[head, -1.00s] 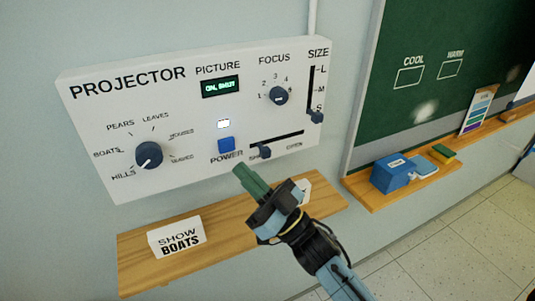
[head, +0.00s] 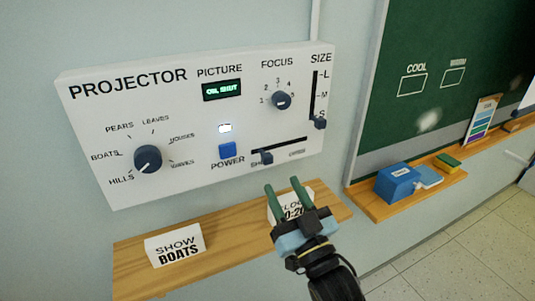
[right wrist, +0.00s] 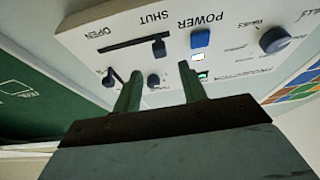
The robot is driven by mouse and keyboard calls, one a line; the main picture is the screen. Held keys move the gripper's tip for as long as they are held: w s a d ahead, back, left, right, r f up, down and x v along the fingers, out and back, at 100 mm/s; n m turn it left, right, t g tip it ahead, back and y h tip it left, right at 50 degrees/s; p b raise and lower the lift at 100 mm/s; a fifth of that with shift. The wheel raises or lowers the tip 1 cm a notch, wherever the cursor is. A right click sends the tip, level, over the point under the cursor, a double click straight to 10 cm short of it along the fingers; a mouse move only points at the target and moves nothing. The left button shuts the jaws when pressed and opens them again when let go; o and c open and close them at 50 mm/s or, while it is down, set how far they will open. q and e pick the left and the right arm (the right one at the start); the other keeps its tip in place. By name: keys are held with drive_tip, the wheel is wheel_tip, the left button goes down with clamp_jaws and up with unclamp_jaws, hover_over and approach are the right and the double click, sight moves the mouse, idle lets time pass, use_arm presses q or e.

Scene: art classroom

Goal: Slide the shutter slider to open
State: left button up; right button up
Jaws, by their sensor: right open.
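The shutter slider (head: 266,158) is a dark knob at the left, SHUT end of a black horizontal slot (head: 285,147) on the white projector panel (head: 190,185). In the right wrist view, the image is turned over and the shutter slider (right wrist: 158,47) sits at the SHUT end of its slot (right wrist: 125,44). The display (head: 222,90) appears to read "ON, SHUT". My right gripper (head: 284,186) is open and empty, below the slider and apart from it. Its two green fingers (right wrist: 160,85) point toward the panel in the right wrist view. My left gripper is not in view.
The blue power button (head: 227,150) is left of the slider. The size slider (head: 319,122) and focus knob (head: 281,100) are above right. A wooden shelf (head: 225,222) below holds a SHOW BOATS card (head: 175,246) and another card (head: 276,206), partly hidden by my gripper.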

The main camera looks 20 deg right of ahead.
sight(269, 161)
drive_tip(key=p+x, duration=0.1)
drive_tip(key=x, duration=0.8)
drive_tip(key=shift+p, duration=0.35)
drive_tip(key=shift+c, duration=0.3)
clamp_jaws()
